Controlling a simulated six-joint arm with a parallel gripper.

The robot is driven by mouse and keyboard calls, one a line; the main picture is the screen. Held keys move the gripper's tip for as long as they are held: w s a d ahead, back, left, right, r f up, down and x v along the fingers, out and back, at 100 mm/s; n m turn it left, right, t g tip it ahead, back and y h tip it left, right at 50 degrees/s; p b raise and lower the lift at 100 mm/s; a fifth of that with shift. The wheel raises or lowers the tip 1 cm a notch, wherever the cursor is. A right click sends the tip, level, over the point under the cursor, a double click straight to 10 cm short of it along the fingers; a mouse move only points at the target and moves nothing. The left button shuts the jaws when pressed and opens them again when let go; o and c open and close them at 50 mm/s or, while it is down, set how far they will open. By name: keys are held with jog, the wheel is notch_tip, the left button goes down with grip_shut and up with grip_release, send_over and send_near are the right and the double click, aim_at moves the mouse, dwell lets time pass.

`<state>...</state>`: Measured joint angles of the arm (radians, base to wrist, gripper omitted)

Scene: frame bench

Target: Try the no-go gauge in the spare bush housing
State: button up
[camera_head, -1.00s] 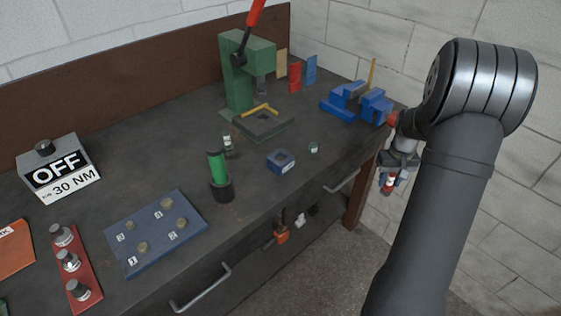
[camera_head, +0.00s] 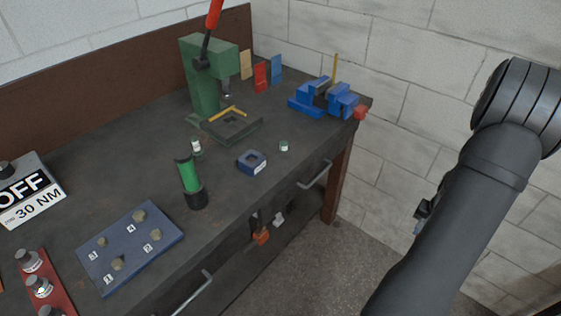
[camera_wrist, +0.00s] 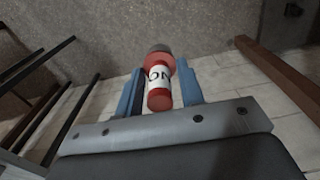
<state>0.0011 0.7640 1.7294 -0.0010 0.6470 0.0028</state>
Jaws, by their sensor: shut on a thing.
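My gripper (camera_wrist: 159,88) is shut on the no-go gauge (camera_wrist: 158,98), a red cylinder with a white band, dark lettering and a grey end. The gauge sits between the two blue fingers in the wrist view, over floor and wall. In the head view the gauge is hidden, and only a small part of my wrist shows behind my arm, off the bench's right side. A blue block with a dark opening and a white label (camera_head: 252,162), which looks like the bush housing, sits near the bench's front edge, well apart from my gripper. I cannot read its label.
A green press (camera_head: 205,85) stands at the back, and a blue vise (camera_head: 312,101) at the right end. A green cylinder in a dark base (camera_head: 190,178) stands left of the blue block; a small cylinder (camera_head: 284,146) stands right of it. A numbered blue plate (camera_head: 120,262) lies front left.

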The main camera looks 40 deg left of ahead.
jog(key=shift+r, duration=0.1)
dwell(0.4)
jog(key=shift+r, duration=3.4)
jog(key=shift+a, duration=0.1)
